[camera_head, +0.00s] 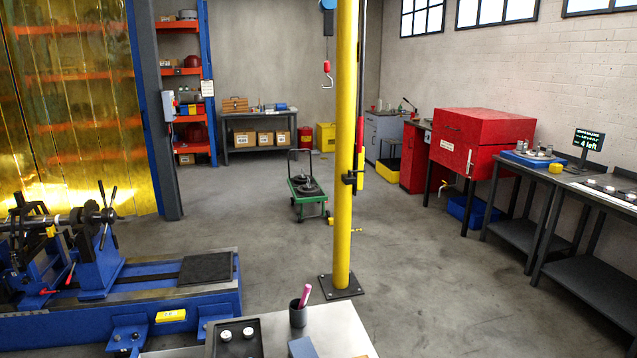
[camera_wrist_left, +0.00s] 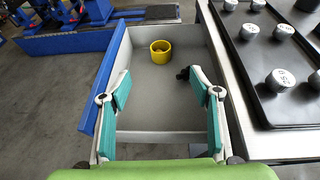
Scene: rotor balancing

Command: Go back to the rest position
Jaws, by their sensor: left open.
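My left gripper (camera_wrist_left: 158,84) shows in the left wrist view, with its two teal-padded fingers spread wide and nothing between them. It is over an open grey drawer (camera_wrist_left: 148,124) with a blue front edge. A small yellow cup (camera_wrist_left: 161,52) stands inside the drawer toward its far end, and a small dark object (camera_wrist_left: 183,74) lies beside the right finger. Neither gripper shows in the head view, and my right gripper is in no view.
A black tray with pale numbered weights (camera_wrist_left: 279,80) lies right of the drawer. In the head view, the blue balancing machine (camera_head: 120,296) stands left, a yellow post (camera_head: 343,200) rises mid-floor, and a green cart (camera_head: 308,198) stands behind. Open floor (camera_head: 440,290) lies right of the post.

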